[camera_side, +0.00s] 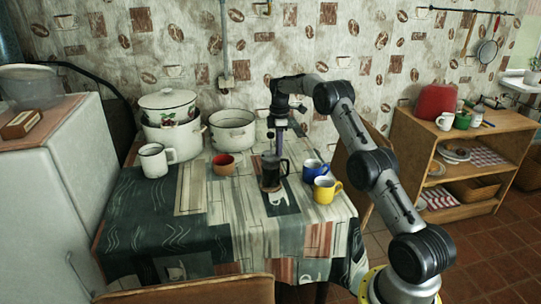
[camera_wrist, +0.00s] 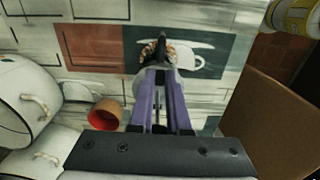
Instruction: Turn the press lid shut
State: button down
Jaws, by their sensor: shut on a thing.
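The dark French press (camera_side: 270,174) stands upright on the patterned tablecloth, near the middle of the table. My gripper (camera_side: 279,150) points down over its top. In the wrist view my purple fingers (camera_wrist: 160,72) are close together and shut on the press lid (camera_wrist: 152,50), at its top. The fingers hide much of the lid, and its exact angle on the press is hard to tell. A dark part, seemingly the handle, sticks out past the fingertips in the wrist view.
A blue mug (camera_side: 314,170) and yellow mug (camera_side: 326,190) stand close right of the press. A red-lined bowl (camera_side: 226,164) is left, with a white mug (camera_side: 155,160) and white pots (camera_side: 233,130) beyond. A chair back (camera_wrist: 270,120) is at the right. The front tablecloth is clear.

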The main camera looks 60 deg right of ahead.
dwell(0.4)
jog(key=shift+s+a+m, duration=0.15)
jog(key=shift+m, duration=0.6)
jog(key=shift+s+a+m, duration=0.1)
jog(key=shift+a+m, duration=0.05)
jog(key=shift+m, duration=0.6)
jog(key=shift+a+m, duration=0.1)
jog(key=shift+m, duration=0.3)
jog(key=shift+s+a+m, duration=0.1)
jog(key=shift+a+m, duration=0.15)
jog(key=shift+m, duration=0.85)
jog(key=m, duration=0.2)
jog(key=shift+a+m, duration=0.3)
jog(key=shift+a, duration=0.1)
